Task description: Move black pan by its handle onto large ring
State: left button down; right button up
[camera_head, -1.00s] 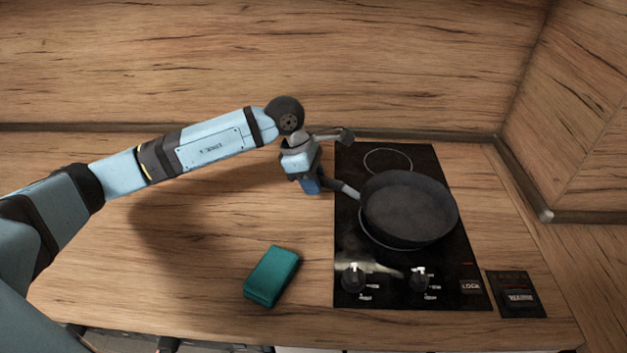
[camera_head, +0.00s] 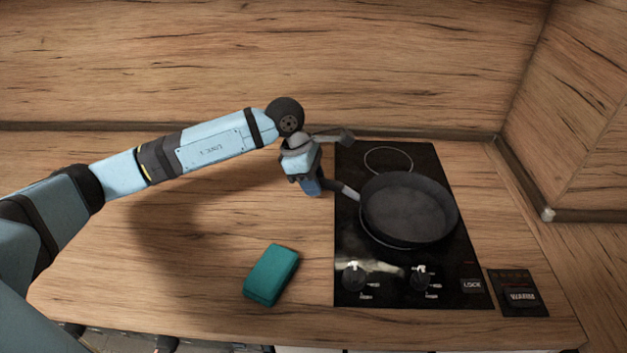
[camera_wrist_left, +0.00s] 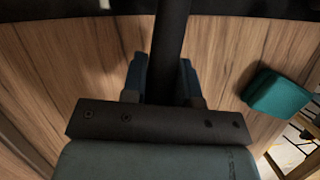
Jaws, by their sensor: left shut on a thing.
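The black pan (camera_head: 408,208) is upright over the front part of the black hob, its handle (camera_head: 345,191) pointing left. The handle also shows in the left wrist view (camera_wrist_left: 172,38), running between the blue fingers. My left gripper (camera_head: 314,187) is shut on the handle, left of the hob. The large ring (camera_head: 368,238) shows only as a thin arc along the pan's lower left edge; the pan covers the rest. I cannot tell whether the pan's base touches the glass. My right gripper is in neither view.
A smaller ring (camera_head: 388,160) lies bare at the back of the hob (camera_head: 345,240). Two knobs are at its front. A teal block (camera_head: 271,275) lies on the counter left of the hob. A dark warm panel (camera_head: 519,294) is at the right. The wooden splashback is close behind.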

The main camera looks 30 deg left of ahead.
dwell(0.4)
pick_arm(q)
jog(key=c, duration=0.8)
grip_release()
jog(key=shift+f, duration=0.1)
jog(key=shift+s+a+f, duration=0.1)
jog(key=shift+a, duration=0.05)
jog(key=shift+s+a+b, duration=0.2)
jog(key=shift+a+b, duration=0.15)
jog(key=shift+a, duration=0.45)
jog(key=shift+s+a, duration=0.25)
jog(key=shift+a, duration=0.55)
jog(key=shift+s+a+b, duration=0.25)
jog(key=shift+a+b, duration=0.05)
jog(key=shift+a, duration=0.5)
jog(key=shift+s+a+b, duration=0.2)
jog(key=shift+a+b, duration=0.1)
jog(key=shift+a, duration=0.5)
